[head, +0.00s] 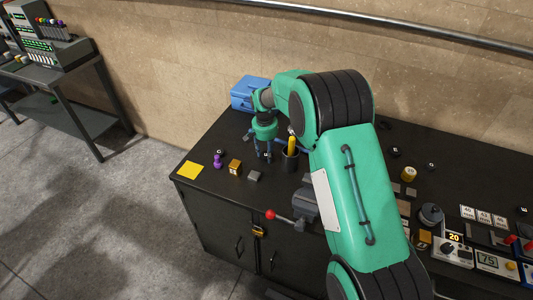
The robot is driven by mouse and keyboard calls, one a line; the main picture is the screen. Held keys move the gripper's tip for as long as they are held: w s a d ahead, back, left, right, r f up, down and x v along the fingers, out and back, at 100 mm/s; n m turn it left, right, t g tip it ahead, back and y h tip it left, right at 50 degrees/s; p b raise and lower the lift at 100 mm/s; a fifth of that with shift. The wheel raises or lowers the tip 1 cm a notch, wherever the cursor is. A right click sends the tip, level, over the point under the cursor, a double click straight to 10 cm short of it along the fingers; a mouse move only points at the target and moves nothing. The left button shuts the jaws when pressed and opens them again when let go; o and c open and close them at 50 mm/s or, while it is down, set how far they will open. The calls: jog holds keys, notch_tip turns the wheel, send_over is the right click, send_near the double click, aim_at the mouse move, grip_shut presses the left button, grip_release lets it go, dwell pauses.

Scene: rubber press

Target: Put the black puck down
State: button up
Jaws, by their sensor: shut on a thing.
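My gripper (260,155), at the end of my green arm, points down over the left part of the black bench (215,140). Its blue-grey fingers are shut on a small dark thing, which I take for the black puck; it is too small and too covered by the fingers to make out clearly. I cannot tell whether it touches the bench top.
Close by stand a black cup (290,161) with a yellow item, a grey block (254,176), a brown-gold block (235,167) and a purple piece (217,162). A blue toolbox (248,94) stands behind.

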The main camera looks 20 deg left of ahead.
aim_at(265, 156)
jog(key=shift+f, duration=0.1)
jog(key=o, duration=1.1)
notch_tip(265, 156, up, 12)
jog(key=p, duration=0.1)
jog(key=shift+s+p, duration=0.3)
jog(key=shift+s, duration=0.1)
jog(key=shift+a, duration=0.1)
dwell(0.3)
